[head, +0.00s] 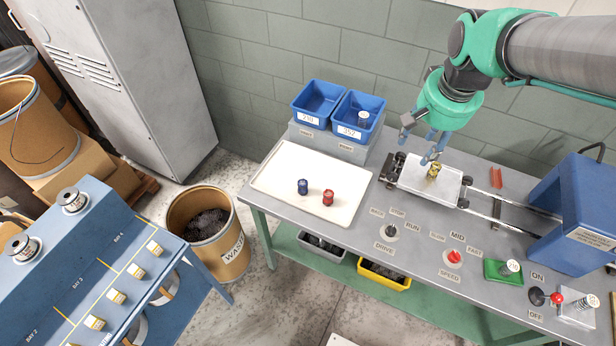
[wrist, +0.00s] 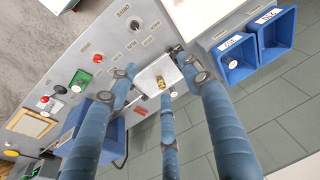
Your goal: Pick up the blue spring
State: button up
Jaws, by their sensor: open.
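The blue spring (head: 303,186) stands upright on the white mat (head: 275,178) at the left of the bench in the head view. A red spring (head: 328,197) stands just right of it, apart from it. My gripper (head: 428,152) is open and well to the right of the blue spring, above a pale sliding plate (head: 450,183). A brass-coloured piece (head: 432,171) sits on that plate, below the fingers. In the wrist view, the spread blue fingers frame the plate and the brass-coloured piece (wrist: 162,83). I cannot see the blue spring there.
Two blue bins (head: 318,104) stand on a grey block behind the mat. The drive knob (head: 390,231), speed knob (head: 453,257) and a green pad (head: 503,272) line the bench's front. A blue machine (head: 575,205) closes off the right. The mat is mostly clear.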

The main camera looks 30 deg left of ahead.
jog(key=w+a+f+g, duration=0.1)
jog(key=w+a+f, duration=0.1)
jog(key=a+f, duration=0.5)
jog(key=w+a+f+g, duration=0.1)
jog(key=w+a+f, duration=0.25)
jog(key=a, duration=0.65)
jog(key=n+h, duration=0.1)
send_over(303, 182)
notch_tip(303, 182, down, 15)
jog(key=shift+g+p, duration=0.3)
jog(key=shift+d, duration=0.15)
jog(key=shift+f+b, duration=0.55)
jog(key=shift+f, duration=3.65)
jog(key=shift+f+b, duration=0.45)
jog(key=shift+f, duration=2.15)
jog(key=shift+c, duration=0.3)
